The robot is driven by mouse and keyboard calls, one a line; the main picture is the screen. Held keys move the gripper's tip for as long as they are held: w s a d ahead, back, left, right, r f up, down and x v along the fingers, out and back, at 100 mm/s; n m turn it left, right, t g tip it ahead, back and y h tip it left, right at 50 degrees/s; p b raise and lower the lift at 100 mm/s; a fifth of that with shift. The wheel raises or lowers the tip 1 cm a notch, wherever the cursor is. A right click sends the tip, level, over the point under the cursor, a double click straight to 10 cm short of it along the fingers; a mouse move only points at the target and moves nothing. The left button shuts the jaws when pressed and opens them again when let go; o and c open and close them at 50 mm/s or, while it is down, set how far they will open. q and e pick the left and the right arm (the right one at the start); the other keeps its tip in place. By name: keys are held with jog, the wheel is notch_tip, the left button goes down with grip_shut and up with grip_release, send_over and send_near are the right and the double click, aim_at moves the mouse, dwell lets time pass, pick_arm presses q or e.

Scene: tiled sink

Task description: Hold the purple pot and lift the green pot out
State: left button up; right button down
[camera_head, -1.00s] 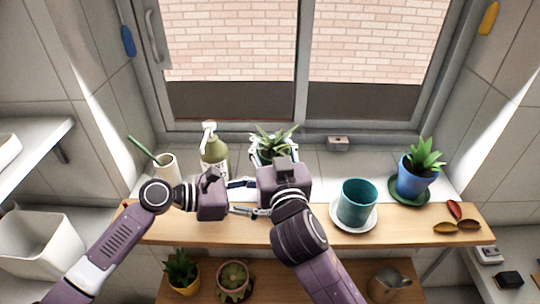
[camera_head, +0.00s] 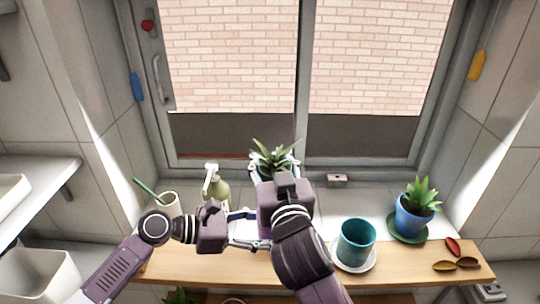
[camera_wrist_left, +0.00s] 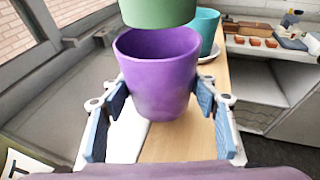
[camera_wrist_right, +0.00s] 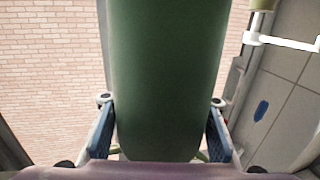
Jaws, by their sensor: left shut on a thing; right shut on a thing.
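The purple pot (camera_wrist_left: 158,75) stands upright on the wooden shelf in the left wrist view, its open rim showing. My left gripper (camera_wrist_left: 160,100) is shut on its sides; in the head view my right gripper mostly hides this pot. The green pot (camera_wrist_right: 165,80) fills the middle of the right wrist view, with my right gripper (camera_wrist_right: 161,103) shut on it. In the left wrist view the green pot's base (camera_wrist_left: 158,12) hangs just above the purple rim. Its spiky plant (camera_head: 272,157) shows in the head view above my right gripper.
The window is behind.

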pick_arm(q)
jog(key=shift+r, duration=0.4)
jog(key=o, duration=0.9)
jog(key=shift+o, duration=0.2)
